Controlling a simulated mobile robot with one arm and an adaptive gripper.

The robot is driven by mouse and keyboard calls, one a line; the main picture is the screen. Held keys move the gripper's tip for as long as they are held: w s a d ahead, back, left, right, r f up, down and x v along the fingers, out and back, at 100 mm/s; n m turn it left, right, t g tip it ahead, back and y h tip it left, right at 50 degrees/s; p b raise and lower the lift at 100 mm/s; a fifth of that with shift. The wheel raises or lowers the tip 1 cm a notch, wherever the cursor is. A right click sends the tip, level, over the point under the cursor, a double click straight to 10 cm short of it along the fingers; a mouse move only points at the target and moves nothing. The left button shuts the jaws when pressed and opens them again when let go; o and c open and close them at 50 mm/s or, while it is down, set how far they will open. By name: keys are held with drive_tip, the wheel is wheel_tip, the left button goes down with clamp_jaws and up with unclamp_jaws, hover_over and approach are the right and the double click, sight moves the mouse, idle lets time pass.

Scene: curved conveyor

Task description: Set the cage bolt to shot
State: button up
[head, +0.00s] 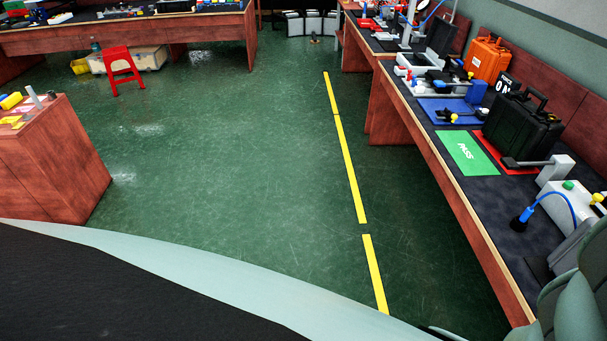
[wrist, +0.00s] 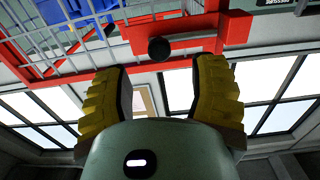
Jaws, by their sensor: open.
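In the wrist view, a red-framed wire cage (wrist: 92,55) fills the upper left. A round black knob (wrist: 159,48) sits on a red bar or block (wrist: 185,32) at the cage's frame; it looks like the bolt's handle. Whether the bolt is shot or drawn I cannot tell. My gripper (wrist: 160,68) is open, with its yellow ribbed fingers on either side below the knob. The knob appears between the fingertips in the picture; I see no contact, and the depth is unclear. The cage does not show in the head view.
Blue items (wrist: 65,12) lie behind the mesh. In the head view, a long bench at right holds a black case (head: 522,130), an orange case (head: 487,62) and a green PASS mat (head: 468,158). The green floor between is clear.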

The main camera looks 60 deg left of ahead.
drive_tip(key=shift+x, duration=2.9)
clamp_jaws()
